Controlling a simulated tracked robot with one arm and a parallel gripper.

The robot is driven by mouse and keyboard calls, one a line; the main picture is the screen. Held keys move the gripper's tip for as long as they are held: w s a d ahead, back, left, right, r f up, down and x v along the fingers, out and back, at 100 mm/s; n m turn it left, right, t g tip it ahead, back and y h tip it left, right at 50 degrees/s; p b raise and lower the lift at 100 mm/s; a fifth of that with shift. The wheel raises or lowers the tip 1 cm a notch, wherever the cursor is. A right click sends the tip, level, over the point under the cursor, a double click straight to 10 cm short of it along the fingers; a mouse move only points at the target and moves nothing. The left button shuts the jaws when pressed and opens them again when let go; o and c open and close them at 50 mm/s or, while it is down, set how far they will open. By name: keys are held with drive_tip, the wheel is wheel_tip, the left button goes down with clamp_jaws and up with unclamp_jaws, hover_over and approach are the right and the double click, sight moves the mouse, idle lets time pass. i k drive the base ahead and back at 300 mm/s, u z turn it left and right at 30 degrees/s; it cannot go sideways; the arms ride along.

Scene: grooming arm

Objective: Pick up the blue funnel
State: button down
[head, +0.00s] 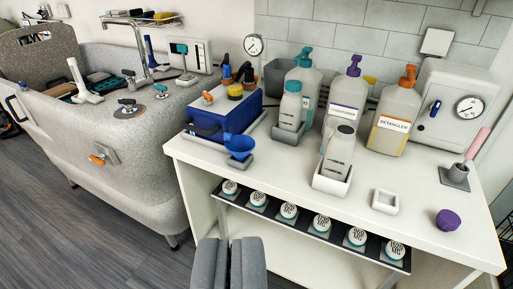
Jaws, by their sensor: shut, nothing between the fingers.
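The blue funnel (239,144) sits on a small grey holder (240,163) at the left front part of the white counter, in front of a blue box. My gripper (230,242) is at the bottom centre of the head view, its two grey fingers together with nothing between them. It is apart from the funnel, which appears above it in the picture. Nothing covers the funnel.
The blue box (225,117) stands close behind the funnel. Bottles, such as the detangler bottle (393,123), stand to its right. A shelf with several round white-lidded jars (288,211) runs below the counter edge. A grey tub (110,140) is at left.

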sight(239, 146)
drive_tip(key=z, duration=0.55)
drive_tip(key=k, duration=1.3)
drive_tip(key=z, duration=0.6)
drive_tip(key=i, duration=2.2)
drive_tip(key=u, duration=1.2)
drive_tip(key=i, duration=0.85)
drive_tip(key=u, duration=0.65)
drive_tip(key=k, duration=0.7)
